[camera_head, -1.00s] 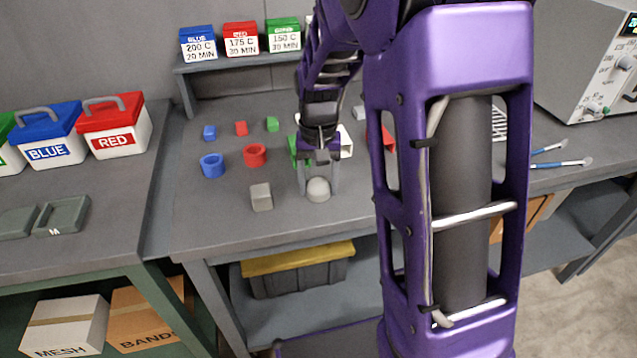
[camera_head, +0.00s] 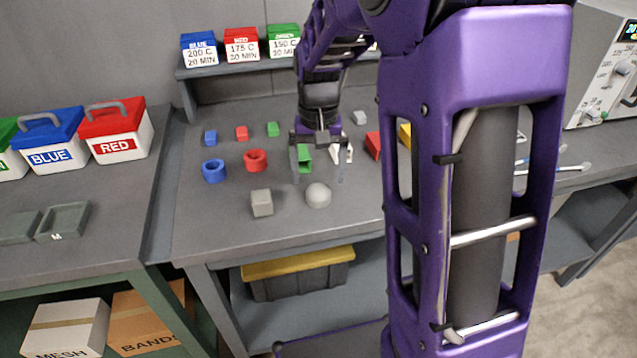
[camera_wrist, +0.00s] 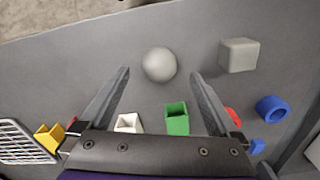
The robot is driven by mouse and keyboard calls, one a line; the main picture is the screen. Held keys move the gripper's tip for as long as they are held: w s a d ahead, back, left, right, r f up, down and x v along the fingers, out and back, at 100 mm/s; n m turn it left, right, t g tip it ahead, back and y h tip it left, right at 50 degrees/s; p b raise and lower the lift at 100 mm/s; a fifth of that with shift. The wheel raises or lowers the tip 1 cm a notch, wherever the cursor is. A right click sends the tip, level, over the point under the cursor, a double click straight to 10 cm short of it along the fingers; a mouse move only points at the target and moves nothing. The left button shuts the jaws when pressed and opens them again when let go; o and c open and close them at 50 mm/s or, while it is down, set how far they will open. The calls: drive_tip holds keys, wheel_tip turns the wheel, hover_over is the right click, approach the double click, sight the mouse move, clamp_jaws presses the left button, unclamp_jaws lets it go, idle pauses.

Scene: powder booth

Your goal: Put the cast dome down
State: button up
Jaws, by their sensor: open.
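The cast dome (camera_head: 318,195) is a light grey rounded piece resting on the grey table near its front edge. It also shows in the wrist view (camera_wrist: 159,65), beyond and between my fingertips. My gripper (camera_head: 322,172) is open and empty, raised above the table and a little behind the dome. In the wrist view its two fingers (camera_wrist: 162,75) stand wide apart, and neither touches the dome.
A grey block (camera_head: 262,203) stands just left of the dome. Blue (camera_head: 213,170) and red (camera_head: 256,160) rings, a green hollow block (camera_head: 304,157) and several small coloured pieces lie behind. The table's front strip is clear.

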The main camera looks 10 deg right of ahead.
sight(319, 188)
wheel_tip(319, 188, up, 7)
drive_tip(key=shift+r+p, duration=0.15)
drive_tip(key=shift+p, duration=0.3)
drive_tip(key=shift+d, duration=0.1)
